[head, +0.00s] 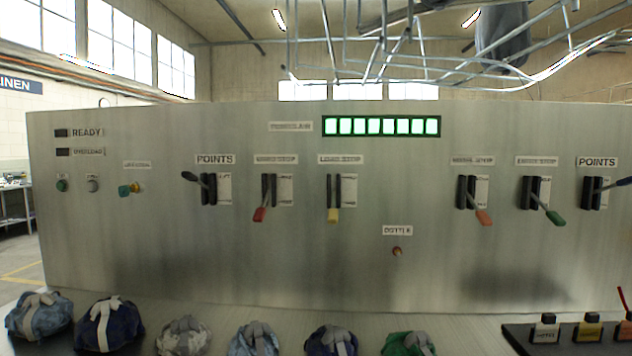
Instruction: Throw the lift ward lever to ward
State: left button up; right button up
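A steel control panel (300,260) fills the head view. A lever with a dark handle (190,176) tilts up-left under a POINTS label. A red-handled lever (259,214), a yellow-handled lever (333,214), an orange-handled lever (484,217) and a green-handled lever (555,217) point downward. I cannot tell which one is the lift ward lever. Neither gripper is in view.
Several tied bags, such as a dark blue one (108,325), lie along the front ledge. A black tray (515,340) with small labelled blocks is at front right. A lit green display (381,126) is at the panel's top. A small red button (397,251) is below the levers.

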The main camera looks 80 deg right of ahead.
aim_at(188, 175)
jog(key=z, duration=1.8)
jog(key=i+j+z, duration=0.1)
jog(key=j+z, duration=0.3)
jog(key=j, duration=0.55)
jog(key=j+z, duration=0.35)
jog(key=j, duration=0.6)
